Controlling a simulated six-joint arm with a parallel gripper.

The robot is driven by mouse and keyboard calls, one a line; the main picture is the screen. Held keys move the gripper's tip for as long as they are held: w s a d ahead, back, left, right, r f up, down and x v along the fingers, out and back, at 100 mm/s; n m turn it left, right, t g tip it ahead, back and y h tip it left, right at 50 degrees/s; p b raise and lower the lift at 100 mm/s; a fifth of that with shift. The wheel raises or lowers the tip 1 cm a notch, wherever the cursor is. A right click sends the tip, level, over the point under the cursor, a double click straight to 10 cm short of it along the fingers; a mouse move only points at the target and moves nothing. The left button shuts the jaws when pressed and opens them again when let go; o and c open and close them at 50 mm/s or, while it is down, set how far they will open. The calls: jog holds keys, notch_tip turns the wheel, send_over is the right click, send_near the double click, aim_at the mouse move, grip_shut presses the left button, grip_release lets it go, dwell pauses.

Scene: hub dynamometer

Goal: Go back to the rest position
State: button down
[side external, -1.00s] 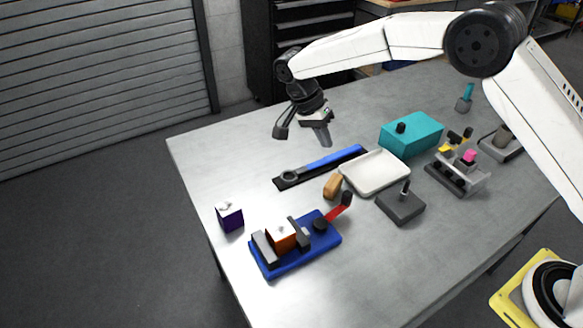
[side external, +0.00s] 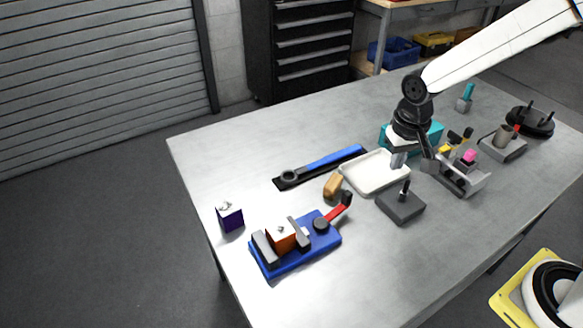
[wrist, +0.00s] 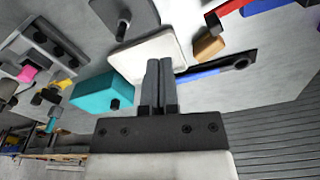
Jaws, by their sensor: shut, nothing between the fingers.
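My gripper (side external: 398,160) is above the table, over the right end of the white tray (side external: 360,179) and in front of the teal box (side external: 434,131) in the side view. Its fingers point down, shut and empty. In the wrist view the two grey fingers (wrist: 159,85) lie together, with the white tray (wrist: 135,50) beyond them and the teal box (wrist: 100,93) to their left. I cannot tell the exact height of the fingertips above the tray.
The tool holder (side external: 462,175), grey block with a peg (side external: 400,208), wooden piece (side external: 333,186) and blue-handled wrench (side external: 325,164) stand near. A blue vise (side external: 275,265) holds an orange block (side external: 280,235). The table's left back is clear.

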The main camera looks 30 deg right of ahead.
jog(key=s+d+f+n+t, duration=0.1)
jog(key=s+d+n, duration=0.1)
jog(key=s, duration=0.6)
jog(key=shift+n+t, duration=0.4)
jog(key=shift+n, duration=0.3)
